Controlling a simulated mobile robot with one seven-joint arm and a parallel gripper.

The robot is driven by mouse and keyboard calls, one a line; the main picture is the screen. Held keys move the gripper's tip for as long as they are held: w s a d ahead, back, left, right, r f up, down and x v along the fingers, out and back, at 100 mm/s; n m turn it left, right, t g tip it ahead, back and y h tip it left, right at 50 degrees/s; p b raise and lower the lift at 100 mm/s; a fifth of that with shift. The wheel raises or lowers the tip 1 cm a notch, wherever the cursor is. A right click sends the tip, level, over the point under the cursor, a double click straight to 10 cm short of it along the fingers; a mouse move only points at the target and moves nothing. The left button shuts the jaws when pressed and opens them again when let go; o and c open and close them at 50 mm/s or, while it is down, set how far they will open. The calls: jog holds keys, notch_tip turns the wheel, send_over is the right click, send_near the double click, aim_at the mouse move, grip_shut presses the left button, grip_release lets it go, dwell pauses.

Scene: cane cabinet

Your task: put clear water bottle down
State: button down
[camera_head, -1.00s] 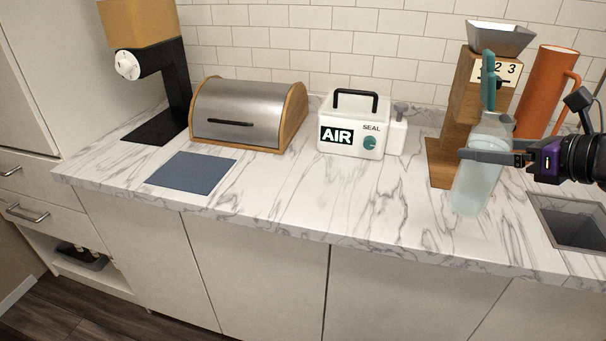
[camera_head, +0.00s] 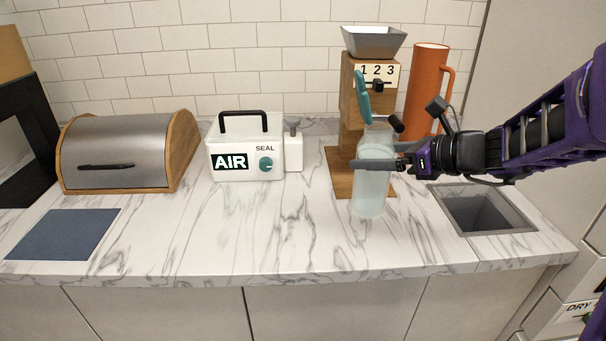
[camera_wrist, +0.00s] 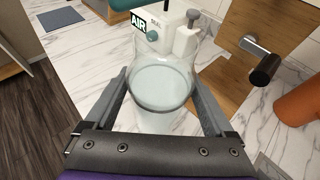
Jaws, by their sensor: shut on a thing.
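My gripper (camera_head: 388,163) comes from the right and is shut on the bottle's upper part. In the wrist view the bottle (camera_wrist: 160,88) sits between my two fingers, with its clear wall and pale contents showing. The bottle's base appears over the marble counter (camera_head: 290,225). I cannot tell whether it touches the surface.
A wooden grinder (camera_head: 350,140) and an orange pitcher (camera_head: 426,95) stand behind the bottle. A recessed sink (camera_head: 483,212) lies to the right. The white AIR SEAL box (camera_head: 245,150), metal bread box (camera_head: 125,150) and blue mat (camera_head: 64,234) are left. The counter's front middle is clear.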

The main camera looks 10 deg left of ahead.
aim_at(373, 179)
jog(key=shift+f+b, duration=0.7)
jog(key=shift+f, duration=1.95)
jog(key=shift+d, duration=0.1)
jog(key=shift+f, duration=0.15)
grip_release()
jog(key=shift+f, duration=0.1)
jog(key=shift+r, duration=0.25)
jog(key=p+v, duration=0.1)
jog(key=v, duration=1.1)
jog(key=shift+p, duration=0.35)
jog(key=shift+f, duration=0.1)
